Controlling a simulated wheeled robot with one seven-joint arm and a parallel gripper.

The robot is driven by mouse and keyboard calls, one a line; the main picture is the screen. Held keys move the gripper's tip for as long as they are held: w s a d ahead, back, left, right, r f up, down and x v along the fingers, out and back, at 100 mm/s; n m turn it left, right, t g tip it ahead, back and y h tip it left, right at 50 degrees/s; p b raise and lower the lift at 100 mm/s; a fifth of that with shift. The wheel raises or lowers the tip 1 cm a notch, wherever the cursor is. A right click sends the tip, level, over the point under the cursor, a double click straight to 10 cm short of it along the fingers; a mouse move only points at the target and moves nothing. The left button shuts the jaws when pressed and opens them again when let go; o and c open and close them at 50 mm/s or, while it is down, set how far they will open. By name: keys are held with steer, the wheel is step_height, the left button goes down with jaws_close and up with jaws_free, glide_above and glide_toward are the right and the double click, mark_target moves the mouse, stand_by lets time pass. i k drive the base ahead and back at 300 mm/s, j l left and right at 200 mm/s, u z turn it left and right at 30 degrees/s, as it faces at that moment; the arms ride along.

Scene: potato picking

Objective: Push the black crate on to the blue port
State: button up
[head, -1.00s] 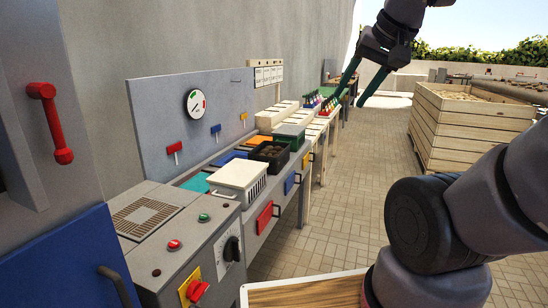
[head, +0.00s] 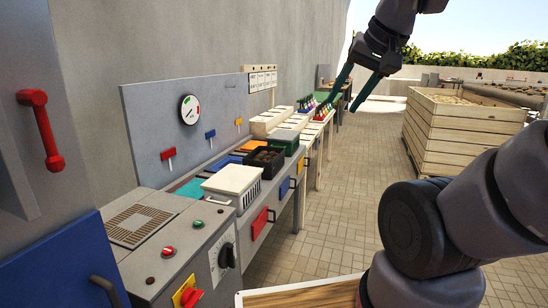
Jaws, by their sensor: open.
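The black crate (head: 278,168), with brown potatoes in it, stands on the grey bench along the wall. It sits between a white crate (head: 233,189) and a dark green crate (head: 292,143). A flat blue pad (head: 223,164), which looks like the blue port, lies behind and left of the black crate. The crate stands beside this pad, apart from it as far as I can see. My gripper (head: 345,103) is up in the air at the upper middle, with two teal fingers apart and nothing between them. It looks clear of the crates.
A teal pad (head: 190,188) and an orange pad (head: 253,146) flank the blue one. Red, blue and yellow plates with handles line the bench front. A control box (head: 165,235) stands nearest. A large wooden bin (head: 462,135) stands right. The paved floor between is clear.

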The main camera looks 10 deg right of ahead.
mark_target(272, 159)
steer(key=i+l+u, duration=0.1)
steer(key=i+l, duration=0.75)
steer(key=i+l+u, duration=0.15)
steer(key=i+l, duration=0.75)
steer(key=i+l+u, duration=0.1)
steer(key=i+l, duration=0.8)
steer(key=l, duration=0.1)
